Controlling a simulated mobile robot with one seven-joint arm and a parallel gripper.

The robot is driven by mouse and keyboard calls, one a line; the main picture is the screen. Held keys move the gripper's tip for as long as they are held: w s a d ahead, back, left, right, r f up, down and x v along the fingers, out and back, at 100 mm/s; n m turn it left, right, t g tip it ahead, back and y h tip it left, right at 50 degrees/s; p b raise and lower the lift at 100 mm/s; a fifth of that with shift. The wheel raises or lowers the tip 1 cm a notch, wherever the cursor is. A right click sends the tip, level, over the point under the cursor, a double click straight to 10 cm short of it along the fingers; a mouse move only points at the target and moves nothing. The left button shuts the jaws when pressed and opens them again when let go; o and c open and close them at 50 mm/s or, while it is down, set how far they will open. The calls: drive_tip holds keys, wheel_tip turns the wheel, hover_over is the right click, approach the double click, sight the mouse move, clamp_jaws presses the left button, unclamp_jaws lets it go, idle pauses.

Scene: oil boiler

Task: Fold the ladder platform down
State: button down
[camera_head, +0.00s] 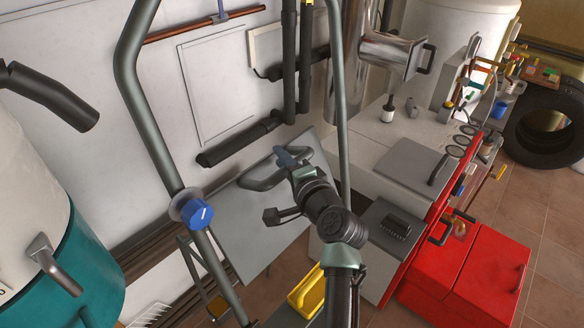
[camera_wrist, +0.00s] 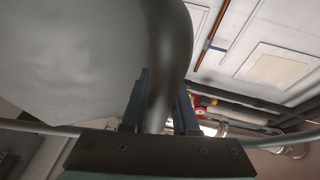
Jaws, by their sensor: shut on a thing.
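The ladder platform is a grey flat panel (camera_head: 240,235), standing tilted between the ladder's two grey-green side rails (camera_head: 152,120). A dark grey tubular handle (camera_head: 262,183) loops at its upper edge. My gripper (camera_head: 290,157) reaches in from the lower right and is shut on this handle. In the wrist view, the handle tube (camera_wrist: 168,70) runs between the two dark fingers of my gripper (camera_wrist: 160,108). The panel (camera_wrist: 75,65) fills the upper left there. My wrist and arm hide part of the panel's right side.
A blue knob (camera_head: 197,212) sits on the left rail. A teal and white tank (camera_head: 30,190) stands at left. Dark pipes (camera_head: 240,140) run along the wall behind. At right are a worktop (camera_head: 385,135), a red box (camera_head: 468,270) and a tyre (camera_head: 550,125). Tiled floor shows at far right.

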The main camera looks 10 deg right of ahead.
drive_tip(key=shift+a+f, duration=0.15)
drive_tip(key=shift+f, duration=0.45)
drive_tip(key=shift+a+f, duration=0.15)
drive_tip(key=shift+f, duration=0.4)
drive_tip(key=c, duration=0.7)
unclamp_jaws()
drive_tip(key=shift+w, duration=0.15)
drive_tip(key=b+v, duration=0.1)
drive_tip(key=v, duration=0.3)
drive_tip(key=b+v, duration=0.1)
drive_tip(key=v, duration=0.3)
drive_tip(key=b+v, duration=0.1)
drive_tip(key=v, duration=0.4)
drive_tip(key=shift+d+r, duration=0.15)
drive_tip(key=shift+r, duration=0.2)
